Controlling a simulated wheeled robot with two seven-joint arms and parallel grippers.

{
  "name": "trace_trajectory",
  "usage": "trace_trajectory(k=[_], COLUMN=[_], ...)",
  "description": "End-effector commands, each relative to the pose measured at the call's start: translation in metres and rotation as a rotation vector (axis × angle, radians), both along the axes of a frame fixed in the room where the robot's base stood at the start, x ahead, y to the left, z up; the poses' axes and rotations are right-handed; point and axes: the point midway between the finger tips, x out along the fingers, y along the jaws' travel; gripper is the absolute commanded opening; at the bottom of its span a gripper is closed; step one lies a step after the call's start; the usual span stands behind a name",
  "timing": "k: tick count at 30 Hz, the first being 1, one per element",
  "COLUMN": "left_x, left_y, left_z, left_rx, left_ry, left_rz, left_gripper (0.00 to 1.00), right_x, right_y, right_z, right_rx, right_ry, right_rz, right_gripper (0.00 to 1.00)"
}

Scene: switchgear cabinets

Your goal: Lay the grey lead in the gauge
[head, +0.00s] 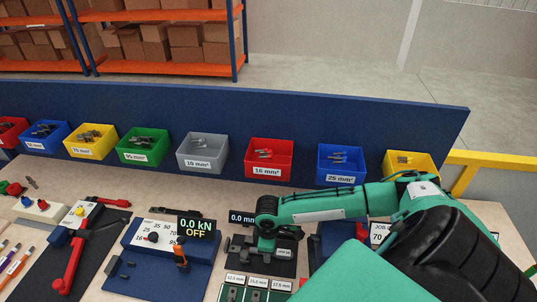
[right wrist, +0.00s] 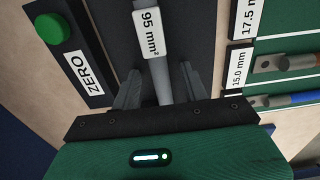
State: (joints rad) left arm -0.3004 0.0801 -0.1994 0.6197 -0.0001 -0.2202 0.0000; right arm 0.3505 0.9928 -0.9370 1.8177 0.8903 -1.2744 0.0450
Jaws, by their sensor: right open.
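The grey lead (right wrist: 163,82), with a white 95 mm² label (right wrist: 151,32), runs between the two fingers of my right gripper (right wrist: 160,88) in the right wrist view. The fingers stand apart on either side of it. The lead lies over the dark plate of the gauge (right wrist: 108,22), beside the ZERO label and green button (right wrist: 48,28). Its far end is out of the frame. In the head view my right gripper (head: 264,247) is over the gauge, whose 0.0 mm display (head: 241,217) is partly covered by my arm. My left gripper is not in view.
A green rack (right wrist: 290,42) with 15.0 and 17.5 mm labels and other leads is close on the right. A press with a 0.0 kN OFF display (head: 197,228) stands left of the gauge. Coloured bins (head: 268,159) line the back wall.

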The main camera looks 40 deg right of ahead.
Motion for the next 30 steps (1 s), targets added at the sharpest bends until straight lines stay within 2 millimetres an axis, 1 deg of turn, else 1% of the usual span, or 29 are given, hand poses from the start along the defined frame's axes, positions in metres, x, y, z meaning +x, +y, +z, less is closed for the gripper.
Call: trace_trajectory(k=[4,7,11,15,21,25,30], left_x=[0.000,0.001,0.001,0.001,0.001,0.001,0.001], left_y=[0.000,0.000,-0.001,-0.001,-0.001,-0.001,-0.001], left_z=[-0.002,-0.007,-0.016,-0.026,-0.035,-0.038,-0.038], left_rx=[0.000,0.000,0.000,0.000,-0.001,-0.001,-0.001], left_ry=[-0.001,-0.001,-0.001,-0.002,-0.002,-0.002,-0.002], left_rz=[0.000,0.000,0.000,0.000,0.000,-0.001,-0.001], left_gripper=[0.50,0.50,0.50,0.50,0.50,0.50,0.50], right_x=[0.000,0.001,0.001,0.001,0.001,0.001,0.000], right_y=[-0.001,-0.001,-0.001,-0.001,-0.001,0.000,0.000], right_z=[0.003,0.014,0.039,0.073,0.113,0.130,0.138], right_rx=[0.000,-0.001,-0.001,-0.001,-0.002,0.000,0.000], right_ry=[0.000,-0.002,-0.005,-0.006,-0.004,-0.001,-0.001], right_rz=[0.000,0.001,0.001,0.002,0.001,0.000,0.000], right_gripper=[0.45,0.45,0.45,0.45,0.45,0.45,0.45])
